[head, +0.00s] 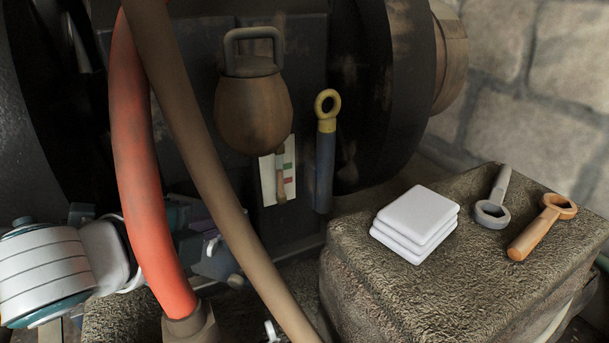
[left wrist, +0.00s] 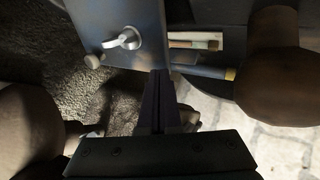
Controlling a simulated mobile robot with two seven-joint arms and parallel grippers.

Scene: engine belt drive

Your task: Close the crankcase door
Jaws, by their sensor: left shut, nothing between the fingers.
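The crankcase door (left wrist: 130,20) is a blue-grey panel in the left wrist view, with a silver turn handle (left wrist: 124,39) and a pale round knob (left wrist: 94,62). It seems to stand out from the engine; its exact angle is hard to tell. In the head view, part of the door (head: 217,264) shows low between the red and brown hoses. My left gripper (left wrist: 161,76) is shut and empty, its fingertips close to the door's lower edge; I cannot tell whether they touch. The hoses partly hide it in the head view. My right gripper is not in view.
A red hose (head: 145,160) and a brown hose (head: 205,160) cross in front of the engine. A brown hanging weight (head: 253,110) and a blue-handled tool (head: 325,165) hang on its face. A stone block (head: 400,295) holds white pads (head: 417,215) and two wrenches (head: 490,212) (head: 540,228).

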